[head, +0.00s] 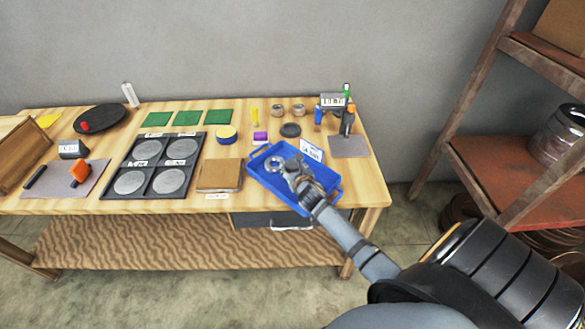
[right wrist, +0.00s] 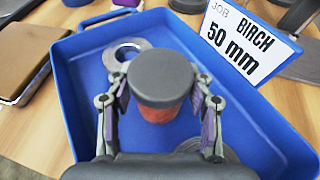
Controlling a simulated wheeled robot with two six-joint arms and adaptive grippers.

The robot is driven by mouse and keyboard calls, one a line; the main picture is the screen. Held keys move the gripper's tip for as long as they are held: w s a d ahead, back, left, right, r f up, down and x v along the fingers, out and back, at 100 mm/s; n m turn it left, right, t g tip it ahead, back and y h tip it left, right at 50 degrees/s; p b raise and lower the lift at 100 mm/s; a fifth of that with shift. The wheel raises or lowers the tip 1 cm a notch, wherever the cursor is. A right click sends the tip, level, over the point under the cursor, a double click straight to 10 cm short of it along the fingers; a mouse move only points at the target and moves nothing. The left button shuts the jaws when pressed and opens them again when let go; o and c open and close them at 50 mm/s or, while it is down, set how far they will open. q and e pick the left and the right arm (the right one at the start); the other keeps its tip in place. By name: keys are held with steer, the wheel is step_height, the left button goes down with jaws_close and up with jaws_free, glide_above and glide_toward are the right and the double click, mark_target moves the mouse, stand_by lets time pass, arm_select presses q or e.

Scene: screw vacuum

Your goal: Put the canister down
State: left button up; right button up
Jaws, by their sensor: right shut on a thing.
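The canister (right wrist: 162,82) has a grey round cap and a reddish-brown body. My right gripper (right wrist: 158,100) is shut on it, with one finger on each side, and holds it cap up over the blue tray (right wrist: 88,95). I cannot tell whether its base touches the tray floor. In the head view my right gripper (head: 293,172) is over the blue tray (head: 259,164) and mostly hides the canister. My left gripper is not in view.
In the tray lie a metal ring (right wrist: 125,53) and a grey disc (right wrist: 207,150) partly hidden by my gripper. A card (right wrist: 240,40) reading "JOB BIRCH 50 mm" stands at the tray's far edge. Left are a brown block (head: 220,174) and a dark plate with discs (head: 128,160).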

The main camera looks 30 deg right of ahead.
steer(key=o, duration=1.2)
steer(key=shift+f, duration=0.1)
steer(key=shift+o, duration=0.2)
steer(key=shift+r, duration=0.2)
steer(key=v, duration=1.1)
steer(key=shift+s, duration=0.25)
steer(key=shift+s+a+r, duration=0.15)
steer(key=shift+s, duration=0.1)
